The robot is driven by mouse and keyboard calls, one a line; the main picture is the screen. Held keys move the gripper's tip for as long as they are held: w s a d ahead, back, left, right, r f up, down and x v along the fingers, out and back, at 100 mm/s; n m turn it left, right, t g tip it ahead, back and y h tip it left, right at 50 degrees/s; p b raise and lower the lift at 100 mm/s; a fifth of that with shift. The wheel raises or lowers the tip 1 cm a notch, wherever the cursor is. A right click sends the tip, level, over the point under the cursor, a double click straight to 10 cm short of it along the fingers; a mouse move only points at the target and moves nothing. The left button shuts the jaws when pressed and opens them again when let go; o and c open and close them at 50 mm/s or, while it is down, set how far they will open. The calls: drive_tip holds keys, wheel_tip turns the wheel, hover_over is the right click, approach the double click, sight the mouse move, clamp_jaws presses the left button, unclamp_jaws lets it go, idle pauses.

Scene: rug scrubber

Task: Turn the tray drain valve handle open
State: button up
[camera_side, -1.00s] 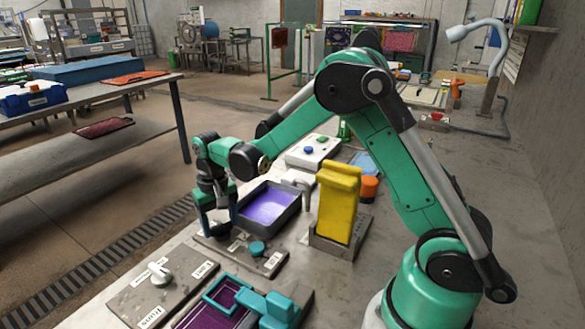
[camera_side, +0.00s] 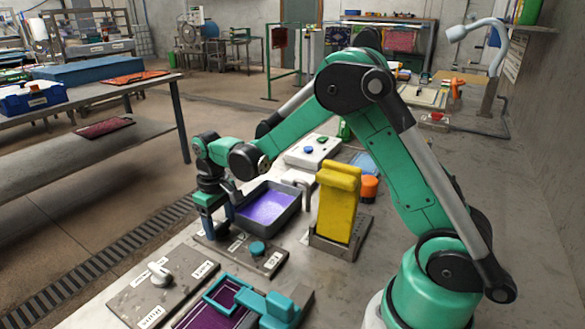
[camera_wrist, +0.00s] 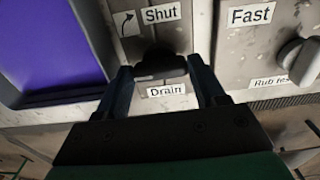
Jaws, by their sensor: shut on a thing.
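The tray drain valve handle (camera_wrist: 160,66) is dark and lies between the two fingertips of my gripper (camera_wrist: 161,76) in the wrist view. My gripper is shut on it, with one finger at each end. A "Shut" label with a curved arrow is above the handle, and a "Drain" label is below it. In the side view my gripper (camera_side: 219,226) points down at the near left corner of the tray (camera_side: 246,231), which holds purple liquid.
In the wrist view a grey knob (camera_wrist: 299,60) on the "Fast" plate is right of the handle. In the side view a teal knob (camera_side: 257,248), a white dial (camera_side: 159,273) and a yellow upright block (camera_side: 338,208) stand nearby. A floor grate runs along the left.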

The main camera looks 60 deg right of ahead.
drive_tip(key=o, duration=1.3)
